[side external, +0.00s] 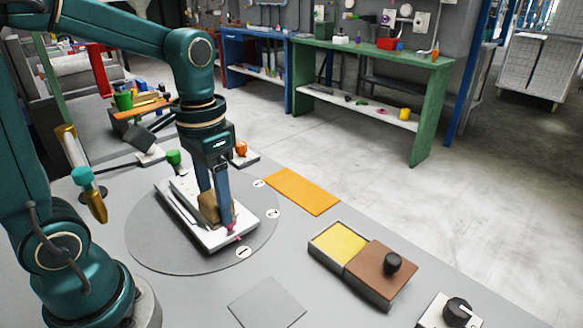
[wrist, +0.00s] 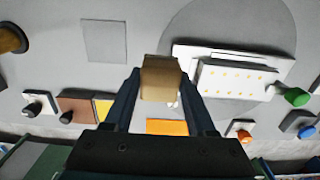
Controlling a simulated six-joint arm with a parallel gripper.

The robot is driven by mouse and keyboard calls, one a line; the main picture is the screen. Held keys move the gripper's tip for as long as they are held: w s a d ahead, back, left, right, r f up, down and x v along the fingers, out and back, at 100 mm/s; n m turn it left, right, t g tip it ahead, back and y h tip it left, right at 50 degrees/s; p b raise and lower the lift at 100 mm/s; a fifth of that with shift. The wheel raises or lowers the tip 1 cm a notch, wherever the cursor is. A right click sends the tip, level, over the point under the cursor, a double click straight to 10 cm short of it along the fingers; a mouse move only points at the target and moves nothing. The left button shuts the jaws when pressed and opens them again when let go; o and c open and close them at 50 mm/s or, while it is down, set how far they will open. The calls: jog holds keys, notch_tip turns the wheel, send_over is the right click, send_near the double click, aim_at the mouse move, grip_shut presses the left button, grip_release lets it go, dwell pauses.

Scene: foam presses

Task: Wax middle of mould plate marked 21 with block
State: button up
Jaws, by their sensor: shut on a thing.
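My gripper (side external: 215,205) is shut on a tan block (side external: 208,207). In the wrist view the block (wrist: 160,78) sits between the two dark fingers (wrist: 160,88). A white mould plate (side external: 185,212) lies on a grey round disc (side external: 150,245). In the side view the block is over or on the plate, and the fingers hide part of it; I cannot tell whether they touch. In the wrist view the plate (wrist: 205,80), with a raised part bearing rows of yellow dots, shows right of the block. No number 21 is readable on it. A small pink spot shows by the front fingertip.
A box with a yellow pad (side external: 338,241) and a brown part with a black knob (side external: 385,268) stands right. An orange mat (side external: 303,190) and a grey square (side external: 267,302) lie flat. A knob on a white base (side external: 455,310) and a green-topped piece (side external: 173,158) stand nearby.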

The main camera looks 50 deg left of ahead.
jog(key=w+d+r, duration=0.1)
jog(key=w+d, duration=0.3)
jog(key=w, duration=0.7)
send_over(340, 242)
notch_tip(340, 242, down, 3)
jog(key=shift+f, duration=2.95)
jog(key=shift+f, duration=0.65)
jog(key=shift+r, duration=0.1)
notch_tip(340, 242, up, 7)
dwell(0.3)
dwell(0.5)
